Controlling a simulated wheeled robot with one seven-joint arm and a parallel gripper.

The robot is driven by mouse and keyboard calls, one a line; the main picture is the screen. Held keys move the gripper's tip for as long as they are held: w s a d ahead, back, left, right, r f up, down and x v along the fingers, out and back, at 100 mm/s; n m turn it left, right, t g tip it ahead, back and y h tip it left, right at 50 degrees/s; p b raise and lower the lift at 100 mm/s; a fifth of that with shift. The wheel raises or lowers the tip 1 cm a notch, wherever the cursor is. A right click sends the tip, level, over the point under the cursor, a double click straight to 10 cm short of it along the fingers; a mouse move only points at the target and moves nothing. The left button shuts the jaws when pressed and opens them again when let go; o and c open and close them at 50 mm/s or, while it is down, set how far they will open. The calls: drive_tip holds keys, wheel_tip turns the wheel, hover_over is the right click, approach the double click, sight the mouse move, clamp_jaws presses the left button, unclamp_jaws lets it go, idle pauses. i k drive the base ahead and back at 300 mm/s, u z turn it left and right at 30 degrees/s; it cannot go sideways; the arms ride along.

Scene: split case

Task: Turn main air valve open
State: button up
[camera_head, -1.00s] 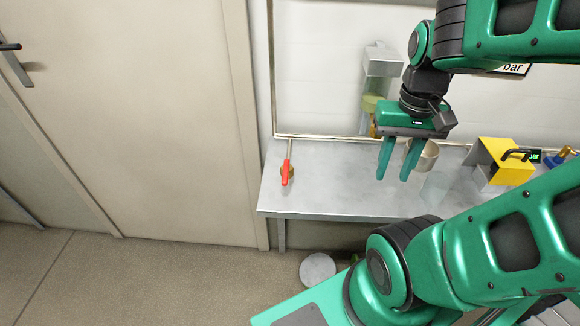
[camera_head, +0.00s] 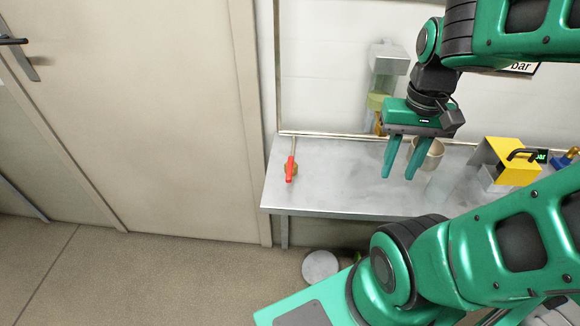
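The grey bench (camera_head: 340,185) is clear between valve and gripper. A beige cup (camera_head: 433,153) stands behind the fingers. A grey round object (camera_head: 320,265) is on the floor below. A door (camera_head: 130,120) is at left.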

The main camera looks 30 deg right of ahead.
sight(291, 161)
drive_tip(key=u, duration=2.7)
drive_tip(key=i, duration=1.1)
drive_tip(key=z, duration=2.65)
